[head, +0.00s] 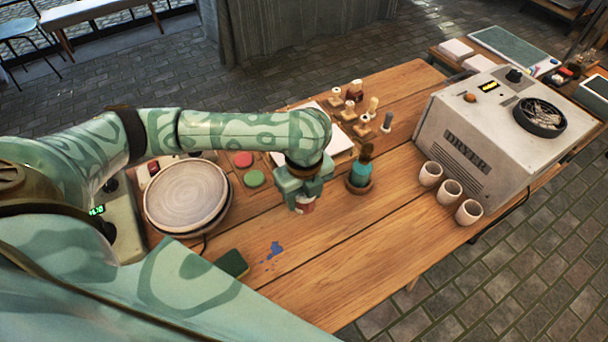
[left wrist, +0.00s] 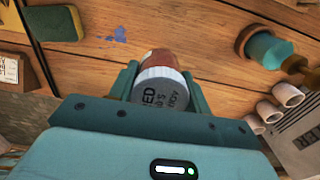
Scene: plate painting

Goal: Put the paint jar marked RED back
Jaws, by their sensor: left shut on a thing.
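The paint jar marked RED (left wrist: 160,90) has a white label with dark lettering and a reddish-brown part at its far end. In the left wrist view it sits between the two fingers of my left gripper (left wrist: 158,80), which is shut on it. In the head view my left gripper (head: 302,201) points down over the wooden table, and a small red and white part of the jar (head: 306,207) shows below it. I cannot tell whether the jar touches the table. My right gripper is not in view.
A red disc (head: 243,159) and a green disc (head: 254,178) lie left of the gripper, beside a round wheel (head: 187,195). A teal bottle in a terracotta pot (head: 359,186) stands close right. A blue paint spill (head: 273,251) and a sponge (head: 232,263) are nearer. Several cups (head: 468,212) stand by the dryer (head: 480,140).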

